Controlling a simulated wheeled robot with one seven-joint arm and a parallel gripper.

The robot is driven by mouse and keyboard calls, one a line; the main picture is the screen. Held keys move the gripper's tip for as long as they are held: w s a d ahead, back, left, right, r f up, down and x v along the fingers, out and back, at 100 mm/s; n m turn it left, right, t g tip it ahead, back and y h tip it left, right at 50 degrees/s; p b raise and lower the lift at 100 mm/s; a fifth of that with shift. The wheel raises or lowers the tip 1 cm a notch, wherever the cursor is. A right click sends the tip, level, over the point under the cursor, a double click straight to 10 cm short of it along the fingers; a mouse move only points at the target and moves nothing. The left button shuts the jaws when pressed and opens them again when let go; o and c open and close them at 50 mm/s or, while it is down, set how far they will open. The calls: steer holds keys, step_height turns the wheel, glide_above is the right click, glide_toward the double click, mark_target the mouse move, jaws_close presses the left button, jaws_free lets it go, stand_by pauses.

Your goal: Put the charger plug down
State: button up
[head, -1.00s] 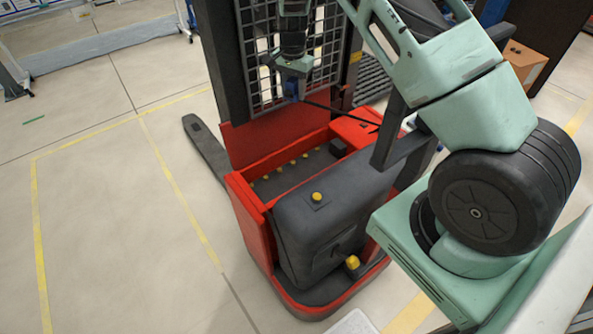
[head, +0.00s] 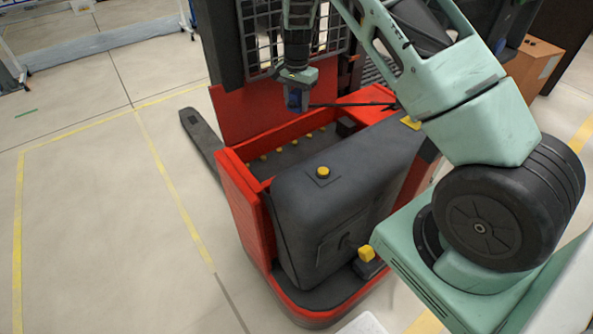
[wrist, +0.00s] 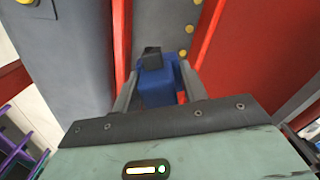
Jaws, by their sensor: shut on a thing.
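The charger plug (head: 294,100) is a blue block held in my gripper (head: 297,92), above the red-rimmed battery bay (head: 238,166) of the pallet truck. A thin dark cable runs from the plug to the right. In the wrist view the blue plug (wrist: 158,88), with a dark end, sits between the two grey fingers of my gripper (wrist: 160,92). The fingers are shut on it. Below it in that view are a grey surface with several yellow caps and a red wall.
A dark grey cover (head: 345,205) with a yellow button (head: 323,172) fills the truck's near side. A wire mesh guard (head: 262,40) stands close behind my gripper. A fork (head: 203,138) reaches out left. The floor at left is clear.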

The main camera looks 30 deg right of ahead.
step_height(320, 180, down, 22)
steer(key=b, duration=0.8)
steer(key=shift+r+b, duration=0.1)
steer(key=shift+b, duration=0.25)
steer(key=shift+f+b, duration=0.3)
steer(key=shift+f, duration=0.15)
steer(key=shift+f, duration=0.2)
steer(key=o, duration=1.3)
steer(key=shift+r, duration=0.15)
